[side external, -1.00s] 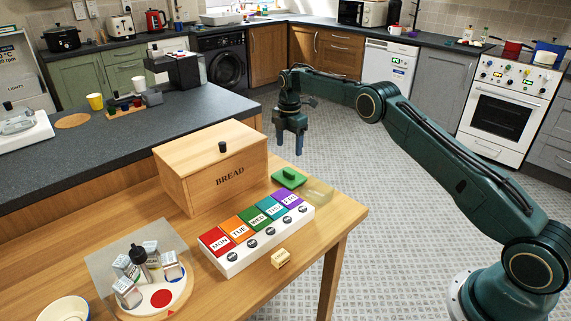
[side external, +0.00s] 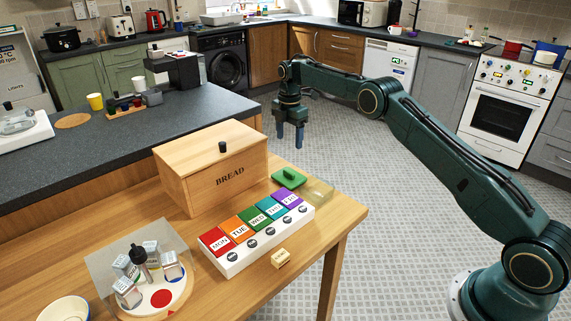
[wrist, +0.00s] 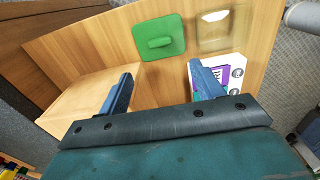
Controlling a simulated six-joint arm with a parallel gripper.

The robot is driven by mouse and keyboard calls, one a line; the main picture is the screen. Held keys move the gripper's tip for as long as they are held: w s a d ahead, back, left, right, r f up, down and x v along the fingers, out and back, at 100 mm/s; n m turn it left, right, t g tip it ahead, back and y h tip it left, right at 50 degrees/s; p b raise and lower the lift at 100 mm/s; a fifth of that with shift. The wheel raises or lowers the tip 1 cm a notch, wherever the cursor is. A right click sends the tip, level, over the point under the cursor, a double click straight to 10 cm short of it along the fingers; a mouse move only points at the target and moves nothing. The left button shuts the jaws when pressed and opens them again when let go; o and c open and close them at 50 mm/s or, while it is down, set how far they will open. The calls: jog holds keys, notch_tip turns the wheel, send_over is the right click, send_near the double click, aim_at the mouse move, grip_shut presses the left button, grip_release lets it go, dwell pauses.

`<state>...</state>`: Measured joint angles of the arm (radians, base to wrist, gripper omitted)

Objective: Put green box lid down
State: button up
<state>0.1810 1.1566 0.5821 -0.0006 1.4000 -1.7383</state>
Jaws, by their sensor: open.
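The green box lid (side external: 289,177), a flat square with a raised handle, lies on the wooden table beside the bread box and behind the pill organizer. In the wrist view the green lid (wrist: 159,37) lies flat on the wood, beyond my fingertips. My gripper (side external: 290,143) hangs above and behind the table's far edge, apart from the lid. Its blue fingers (wrist: 160,82) are spread with nothing between them.
The wooden bread box (side external: 212,165) stands left of the lid. A round tray (side external: 183,299) with bottles and cartons is at the front left. Open floor lies beyond the table.

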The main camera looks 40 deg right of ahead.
jog(key=s+a+r+m+t, duration=0.1)
jog(key=s+a+r+m, duration=0.2)
jog(key=s+r, duration=0.55)
jog(key=s+a+r+m+t, duration=0.1)
jog(key=s+a+r+m, duration=0.3)
jog(key=r, duration=0.8)
jog(key=s+a+r+m+t, duration=0.1)
jog(key=s+a+r+m, duration=0.15)
jog(key=s, duration=0.85)
jog(key=s+a+r+m+t, duration=0.15)
jog(key=s+m, duration=0.25)
jog(key=s, duration=0.7)
jog(key=s+f+m+t, duration=0.1)
jog(key=s+f+m, duration=0.3)
jog(key=s, duration=0.8)
jog(key=shift+s+a+f, duration=0.4)
jog(key=shift+a+f, duration=0.05)
jog(key=shift+f, duration=0.45)
